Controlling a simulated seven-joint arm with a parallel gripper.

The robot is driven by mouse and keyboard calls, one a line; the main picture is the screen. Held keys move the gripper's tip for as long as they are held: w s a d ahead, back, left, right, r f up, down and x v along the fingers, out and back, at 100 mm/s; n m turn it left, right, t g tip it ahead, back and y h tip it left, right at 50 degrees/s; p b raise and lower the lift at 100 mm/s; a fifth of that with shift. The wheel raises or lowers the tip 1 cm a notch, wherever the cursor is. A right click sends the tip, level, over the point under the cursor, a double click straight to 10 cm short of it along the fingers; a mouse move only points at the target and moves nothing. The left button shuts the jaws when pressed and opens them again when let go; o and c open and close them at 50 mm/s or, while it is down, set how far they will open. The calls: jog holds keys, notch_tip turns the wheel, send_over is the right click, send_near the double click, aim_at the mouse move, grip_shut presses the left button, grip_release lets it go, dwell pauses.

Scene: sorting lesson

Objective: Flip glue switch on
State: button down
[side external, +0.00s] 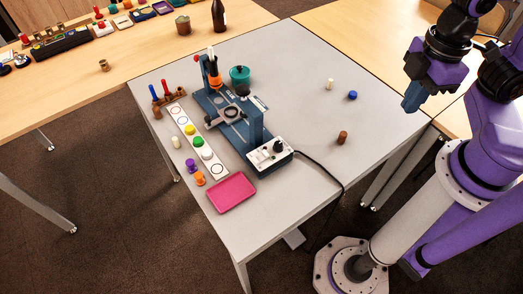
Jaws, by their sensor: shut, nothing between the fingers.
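A white control box (270,157) with a black knob and small controls on its top sits at the front end of a blue-grey fixture (228,117) on the grey table. A black cable runs from the box over the table's right side. The individual switches are too small to tell which is for glue or how it is set. My gripper (411,104) is at the right, above the table's right edge, well apart from the box. It points down, looks shut and holds nothing.
A pink tray (231,193) lies left of the box. A white strip (197,141) carries several coloured pieces. A teal pot (240,75) stands behind the fixture. A brown peg (342,137) and a blue peg (352,95) stand at right, with clear table around them.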

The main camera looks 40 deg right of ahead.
jog(key=w+a+f+n+h, duration=0.1)
jog(key=w+a+f+n, duration=0.2)
jog(key=w+a+n, duration=0.8)
jog(key=n+h, duration=0.1)
jog(key=n, duration=1)
send_over(264, 154)
jog(key=a, duration=0.1)
notch_tip(264, 154, down, 7)
jog(key=shift+w+a+f+n, duration=0.15)
jog(key=shift+a+f+n, duration=0.25)
jog(key=shift+a+f, duration=0.15)
jog(key=shift+d, duration=0.1)
jog(key=f, duration=0.4)
jog(key=d+f, duration=0.1)
jog(key=f, duration=0.4)
jog(key=d+f, duration=0.1)
jog(key=f, duration=0.4)
jog(key=shift+d+f+y, duration=0.1)
jog(key=shift+f+y, duration=0.05)
jog(key=shift+y, duration=0.15)
jog(key=shift+a, duration=0.2)
